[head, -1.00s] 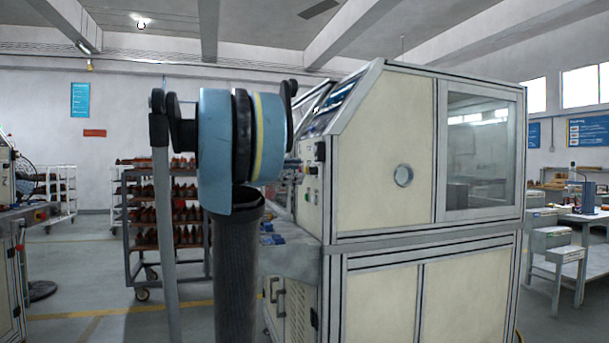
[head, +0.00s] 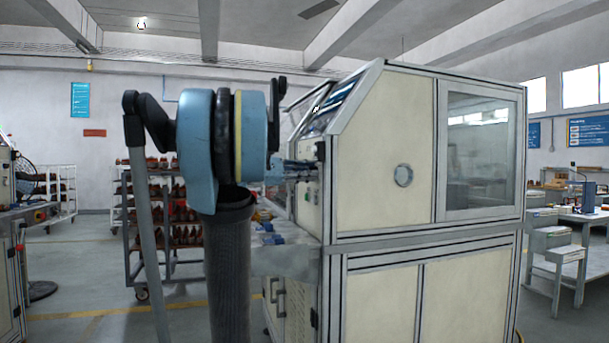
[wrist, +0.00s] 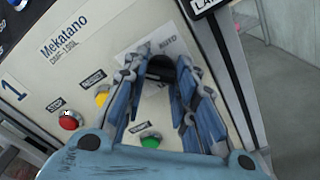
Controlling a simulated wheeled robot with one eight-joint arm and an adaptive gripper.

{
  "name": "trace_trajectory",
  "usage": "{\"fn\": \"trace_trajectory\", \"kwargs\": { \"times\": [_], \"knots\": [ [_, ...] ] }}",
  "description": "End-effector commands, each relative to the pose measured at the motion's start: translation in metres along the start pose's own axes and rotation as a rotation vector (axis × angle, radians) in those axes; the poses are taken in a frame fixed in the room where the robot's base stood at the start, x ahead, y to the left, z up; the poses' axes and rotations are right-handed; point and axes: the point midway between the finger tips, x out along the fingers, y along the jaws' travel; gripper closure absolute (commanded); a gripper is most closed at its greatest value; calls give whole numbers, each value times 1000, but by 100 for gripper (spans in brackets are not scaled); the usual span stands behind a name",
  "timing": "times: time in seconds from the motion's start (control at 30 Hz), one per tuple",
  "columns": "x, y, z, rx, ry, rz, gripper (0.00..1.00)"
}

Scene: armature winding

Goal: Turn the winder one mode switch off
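The winder (head: 385,150) is a cream cabinet with a control panel on its left face. In the wrist view the panel (wrist: 55,75) carries a "1", the name Mekatano and several buttons. A black knob (wrist: 160,68), which looks like the mode switch, shows at the far end of my gripper. My gripper (wrist: 163,58) is open, with its blue fingers on either side of the knob. I cannot tell whether they touch it or which way the knob points. In the head view my gripper (head: 305,168) reaches the panel, and the arm hides part of it.
A red button (wrist: 70,120), a yellow button (wrist: 102,98) and a green button (wrist: 150,141) sit close to the fingers. A ledge (head: 285,262) with blue parts lies below the panel. A rack (head: 160,240) stands behind my arm.

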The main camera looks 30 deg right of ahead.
Motion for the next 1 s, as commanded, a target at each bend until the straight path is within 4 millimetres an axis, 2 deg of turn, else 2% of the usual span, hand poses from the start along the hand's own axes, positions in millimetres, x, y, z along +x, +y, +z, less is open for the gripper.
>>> {"fn": "trace_trajectory", "kwargs": {
  "times": [0.47,1.0],
  "knots": [
    [0,0,0,53,0,0,98],
    [0,0,0,462,1,0,98]
  ]
}}
